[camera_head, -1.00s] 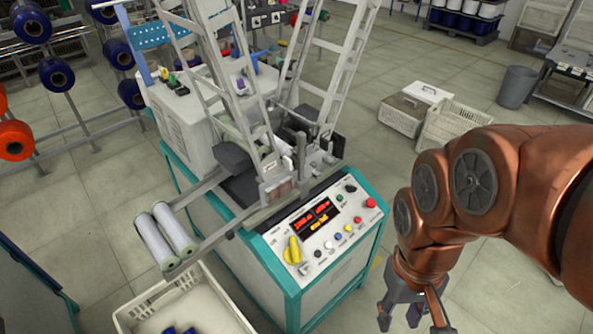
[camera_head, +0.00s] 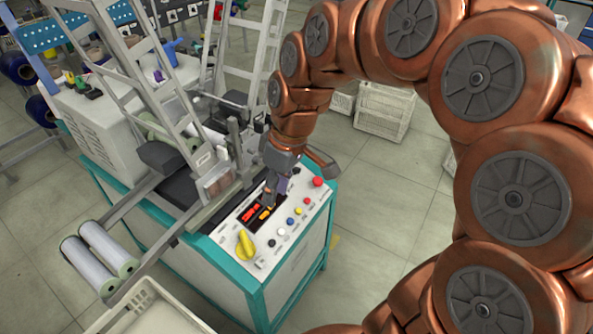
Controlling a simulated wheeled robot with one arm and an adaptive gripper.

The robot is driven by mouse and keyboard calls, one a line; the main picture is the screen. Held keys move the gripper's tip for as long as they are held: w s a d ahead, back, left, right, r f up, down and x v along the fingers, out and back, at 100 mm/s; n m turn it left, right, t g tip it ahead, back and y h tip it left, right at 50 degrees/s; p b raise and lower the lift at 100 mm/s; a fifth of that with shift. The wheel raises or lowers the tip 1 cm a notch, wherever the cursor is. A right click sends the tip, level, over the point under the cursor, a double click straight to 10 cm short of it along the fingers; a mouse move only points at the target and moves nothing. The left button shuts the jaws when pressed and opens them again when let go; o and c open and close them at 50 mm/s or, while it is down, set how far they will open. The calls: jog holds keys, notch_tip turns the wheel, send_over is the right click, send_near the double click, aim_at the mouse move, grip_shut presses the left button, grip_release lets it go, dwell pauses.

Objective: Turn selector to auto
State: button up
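The control panel (camera_head: 262,255) is a white sloped face on the teal-edged machine. A large yellow knob (camera_head: 245,244) sits at its left end, in plain view. Any label marking auto is too small to read. My gripper (camera_head: 299,188) is over the upper right part of the panel, right of the yellow knob. Its grey fingers are spread and nothing shows between them. One finger hangs over the red-lit display (camera_head: 251,213) and the other reaches out near the red button (camera_head: 317,182). The gripper hides part of the panel's upper edge; whether it touches the panel cannot be told.
Several coloured buttons, including a blue one (camera_head: 290,221), line the panel's lower side. Metal ladder-like frames (camera_head: 165,90) rise behind and left of the gripper. White rolls (camera_head: 88,265) and a cream crate (camera_head: 150,312) are at lower left.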

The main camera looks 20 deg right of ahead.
jog(key=w+d+f+n+t+y+b, duration=0.1)
jog(key=w+d+f+n+b, duration=0.15)
jog(key=w, duration=0.55)
jog(key=n+t+b, duration=0.3)
jog(key=b, duration=0.2)
send_near(296, 168)
jog(key=shift+h, duration=0.3)
jog(key=shift+a+x, duration=0.2)
jog(key=shift+x, duration=2.05)
jog(key=shift+a+x, duration=0.15)
jog(key=shift+x, duration=2.1)
jog(key=shift+w+r, duration=0.15)
jog(key=shift+w, duration=0.05)
grip_shut()
